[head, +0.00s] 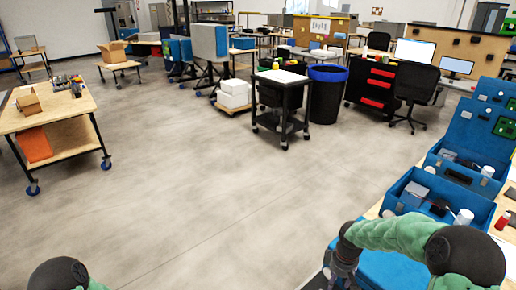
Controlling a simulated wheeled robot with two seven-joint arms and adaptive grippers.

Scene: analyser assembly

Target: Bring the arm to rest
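My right arm (395,234), in a green sleeve, reaches in from the lower right, bent at the elbow. Its dark gripper (341,272) points down beside the left edge of the blue surface of the workbench at the right. The fingers are small and partly cut off by the bottom edge, so I cannot tell whether they are open or shut, and I see no object in them. Of my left arm only a black and green part (62,275) shows at the bottom left. The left gripper is out of view.
Blue analyser housings (437,198) with parts inside stand on the right bench. A red-capped item (502,221) is beside them. A wooden wheeled table (70,110) stands at the left. A black cart (282,100) and dark bin (326,95) stand ahead. The middle floor is clear.

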